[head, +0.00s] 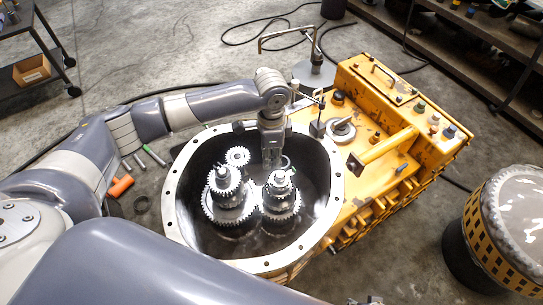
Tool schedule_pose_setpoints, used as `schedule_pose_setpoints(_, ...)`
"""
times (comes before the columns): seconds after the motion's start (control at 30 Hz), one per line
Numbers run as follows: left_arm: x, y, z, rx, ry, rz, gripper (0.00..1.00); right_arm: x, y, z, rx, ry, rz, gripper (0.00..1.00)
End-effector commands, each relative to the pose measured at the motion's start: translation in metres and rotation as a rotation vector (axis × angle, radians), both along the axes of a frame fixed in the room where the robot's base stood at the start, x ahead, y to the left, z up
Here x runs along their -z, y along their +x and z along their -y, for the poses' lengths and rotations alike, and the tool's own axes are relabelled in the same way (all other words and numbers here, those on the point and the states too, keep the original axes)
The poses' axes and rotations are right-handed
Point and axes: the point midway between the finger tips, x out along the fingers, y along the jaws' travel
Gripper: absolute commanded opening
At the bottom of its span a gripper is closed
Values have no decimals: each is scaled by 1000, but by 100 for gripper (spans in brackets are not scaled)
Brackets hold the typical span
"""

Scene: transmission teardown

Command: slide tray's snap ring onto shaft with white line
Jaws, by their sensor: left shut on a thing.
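My left gripper (272,158) points down into the round housing (334,190). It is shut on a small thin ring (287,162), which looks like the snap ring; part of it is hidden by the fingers. The ring is just above and behind the top of the right gear shaft (281,177), apart from it as far as I can tell. I cannot make out a white line on either shaft, nor identify the tray. My right gripper is not in view.
A drum (510,215) stands at far right. Orange and green tools (121,186) lie on the floor to the left. Shelving and a cart (32,68) stand at the back.

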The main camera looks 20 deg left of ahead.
Motion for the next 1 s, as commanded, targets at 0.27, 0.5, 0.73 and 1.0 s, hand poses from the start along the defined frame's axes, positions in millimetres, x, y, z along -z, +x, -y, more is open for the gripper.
schedule_pose_setpoints(0.27,8,0,0,-1,0,1,0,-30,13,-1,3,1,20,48)
schedule_pose_setpoints(0.5,14,0,0,-1,0,0,0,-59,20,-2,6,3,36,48)
schedule_pose_setpoints(0.73,19,0,0,-1,0,0,0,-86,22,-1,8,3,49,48)
schedule_pose_setpoints(1.0,25,0,0,-1,0,1,0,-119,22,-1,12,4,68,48)
